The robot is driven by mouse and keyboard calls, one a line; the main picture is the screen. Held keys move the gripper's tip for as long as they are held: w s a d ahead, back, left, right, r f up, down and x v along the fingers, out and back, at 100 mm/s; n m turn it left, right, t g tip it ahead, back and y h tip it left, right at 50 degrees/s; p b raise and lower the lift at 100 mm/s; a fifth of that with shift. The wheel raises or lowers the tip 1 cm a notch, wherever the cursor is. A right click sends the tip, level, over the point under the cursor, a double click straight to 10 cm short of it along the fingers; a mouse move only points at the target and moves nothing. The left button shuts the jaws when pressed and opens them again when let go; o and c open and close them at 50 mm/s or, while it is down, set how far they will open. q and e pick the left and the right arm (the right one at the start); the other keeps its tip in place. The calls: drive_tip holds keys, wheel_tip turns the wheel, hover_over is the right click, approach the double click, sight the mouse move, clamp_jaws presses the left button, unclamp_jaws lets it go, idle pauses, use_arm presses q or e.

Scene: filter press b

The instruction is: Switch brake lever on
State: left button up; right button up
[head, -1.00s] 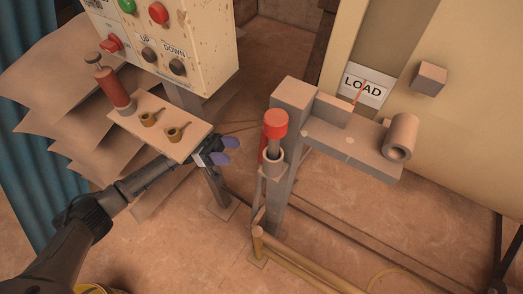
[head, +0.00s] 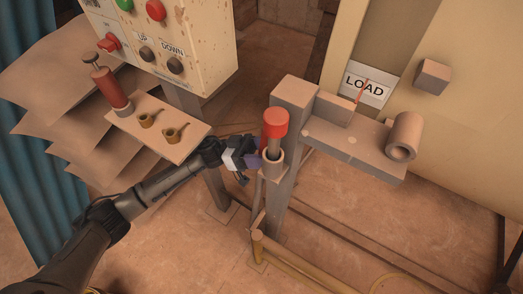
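The brake lever, with a red cylindrical knob (head: 275,123), stands upright in a round socket (head: 272,162) beside a grey post (head: 292,105). My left gripper (head: 254,159) is just left of the lever, below its knob. Its purple fingertips point at the lever and partly hide behind it, so I cannot tell whether they touch or grip it. My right gripper is not in view.
A control box (head: 205,38) with buttons is at the upper left. Below it a small shelf (head: 185,146) holds a red cylinder (head: 107,88) and brass fittings, close to my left wrist. A yellow pipe (head: 285,262) runs along the floor.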

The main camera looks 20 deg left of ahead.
use_arm(q)
drive_tip(key=shift+c, duration=0.3)
clamp_jaws()
